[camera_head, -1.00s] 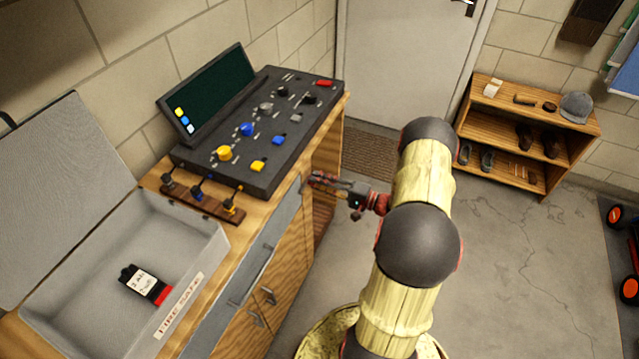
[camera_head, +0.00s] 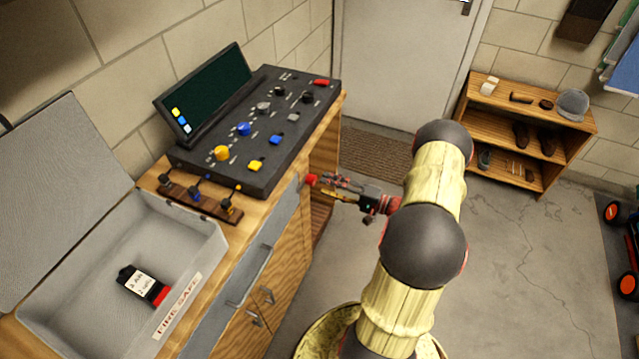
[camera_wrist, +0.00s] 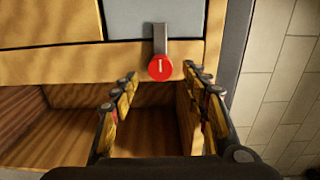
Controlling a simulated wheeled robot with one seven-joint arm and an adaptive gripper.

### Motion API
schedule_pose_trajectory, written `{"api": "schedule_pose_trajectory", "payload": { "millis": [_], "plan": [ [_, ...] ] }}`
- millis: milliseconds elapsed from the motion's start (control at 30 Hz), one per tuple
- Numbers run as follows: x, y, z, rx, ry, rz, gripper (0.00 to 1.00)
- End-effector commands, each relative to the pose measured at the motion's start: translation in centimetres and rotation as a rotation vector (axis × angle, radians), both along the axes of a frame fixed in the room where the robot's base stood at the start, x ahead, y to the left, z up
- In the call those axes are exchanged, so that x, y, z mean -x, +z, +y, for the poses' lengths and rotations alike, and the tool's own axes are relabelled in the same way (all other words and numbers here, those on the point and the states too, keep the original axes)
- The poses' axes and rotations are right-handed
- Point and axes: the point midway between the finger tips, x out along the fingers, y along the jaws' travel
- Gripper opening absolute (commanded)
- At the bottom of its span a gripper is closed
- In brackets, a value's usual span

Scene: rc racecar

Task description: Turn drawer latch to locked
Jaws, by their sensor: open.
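The drawer latch is a round red knob (camera_wrist: 160,67) with a white upright mark, below a grey metal strip (camera_wrist: 160,38) that points straight up over the grey drawer front (camera_wrist: 125,20). The red latch knob also shows in the head view (camera_head: 312,179), at the cabinet's right end. My gripper (camera_wrist: 161,78) is open and empty, with its fingers to the left and right of the knob in the wrist view. In the head view my gripper (camera_head: 330,187) is just right of the knob, with a small gap between them.
A dark control panel (camera_head: 290,135) and an open grey fire-safe box (camera_head: 60,300) stand on the wooden cabinet. An open wooden compartment (camera_wrist: 65,130) lies below the drawer. A shoe shelf (camera_head: 555,160) stands at the back right. The floor (camera_head: 510,260) beside my arm is clear.

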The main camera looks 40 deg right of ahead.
Motion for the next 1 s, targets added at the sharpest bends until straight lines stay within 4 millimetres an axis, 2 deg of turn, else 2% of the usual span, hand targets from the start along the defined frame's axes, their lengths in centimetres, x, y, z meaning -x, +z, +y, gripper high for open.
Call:
{"api": "schedule_pose_trajectory", "payload": {
  "millis": [33,200,400,567,1000],
  "plan": [
    [1.1,0.0,-0.6,0.000,-0.004,0.000,0.46],
    [4.2,0.0,-1.8,0.000,-0.004,-0.001,0.46],
    [6.4,0.0,-2.6,-0.001,-0.001,0.000,0.46],
    [6.9,0.0,-2.9,0.000,0.000,-0.001,0.46],
    [6.9,0.0,-2.9,0.000,0.000,0.000,0.46]
  ]
}}
